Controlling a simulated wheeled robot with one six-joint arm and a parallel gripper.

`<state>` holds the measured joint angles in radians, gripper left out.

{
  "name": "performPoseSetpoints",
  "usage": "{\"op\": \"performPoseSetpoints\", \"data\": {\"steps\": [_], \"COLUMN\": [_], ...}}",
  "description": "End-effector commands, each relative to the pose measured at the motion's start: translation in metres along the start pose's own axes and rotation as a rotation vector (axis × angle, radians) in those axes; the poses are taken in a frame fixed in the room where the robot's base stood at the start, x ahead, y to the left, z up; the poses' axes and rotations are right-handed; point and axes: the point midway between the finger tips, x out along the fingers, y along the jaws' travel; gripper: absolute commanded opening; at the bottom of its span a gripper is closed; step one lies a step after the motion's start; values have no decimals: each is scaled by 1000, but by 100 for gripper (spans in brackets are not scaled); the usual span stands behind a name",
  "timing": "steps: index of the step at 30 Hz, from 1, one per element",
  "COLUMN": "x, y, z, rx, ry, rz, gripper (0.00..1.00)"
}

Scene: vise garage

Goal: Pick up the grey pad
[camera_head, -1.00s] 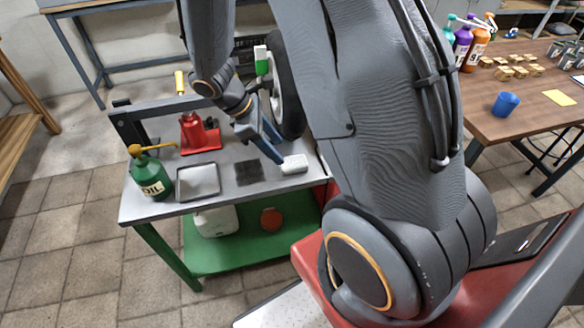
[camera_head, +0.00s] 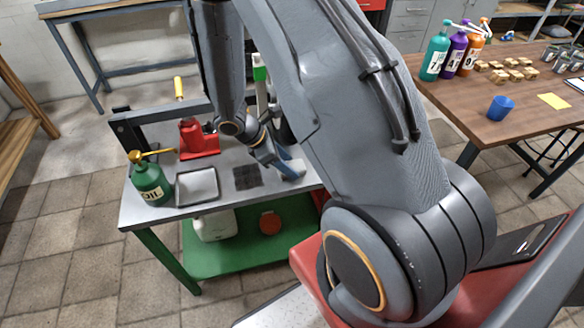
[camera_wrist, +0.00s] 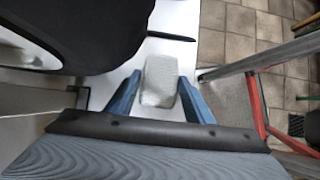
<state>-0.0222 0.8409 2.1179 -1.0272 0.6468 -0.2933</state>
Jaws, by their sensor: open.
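A dark grey square pad (camera_head: 247,175) lies flat on the metal bench top (camera_head: 222,217), between a shallow tray and a whitish block. I cannot make the dark pad out in the wrist view. The pale grey-white block (camera_head: 293,167) lies just right of it, partly hidden by my gripper (camera_head: 279,170). In the wrist view the block (camera_wrist: 160,82) sits between the two blue fingers of my gripper (camera_wrist: 159,77). The fingers are open, one on each side of it, with narrow gaps visible.
A shallow grey tray (camera_head: 198,187), a green oil can (camera_head: 151,180) and a red vise-like tool (camera_head: 197,138) stand to the left on the bench. A large black round object (camera_wrist: 70,30) is close by at upper left in the wrist view.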

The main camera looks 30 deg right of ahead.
Motion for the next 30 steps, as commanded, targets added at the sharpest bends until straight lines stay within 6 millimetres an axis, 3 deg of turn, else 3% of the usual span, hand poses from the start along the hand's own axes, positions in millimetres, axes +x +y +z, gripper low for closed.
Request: {"op": "performPoseSetpoints", "data": {"steps": [9,14,23,30], "x": [4,4,2,-18], "y": [0,0,0,1], "z": [0,0,-1,-6], "rx": [0,0,0,0], "ry": [0,0,0,1], "rz": [1,1,1,4], "gripper": [46,21,21,21]}}
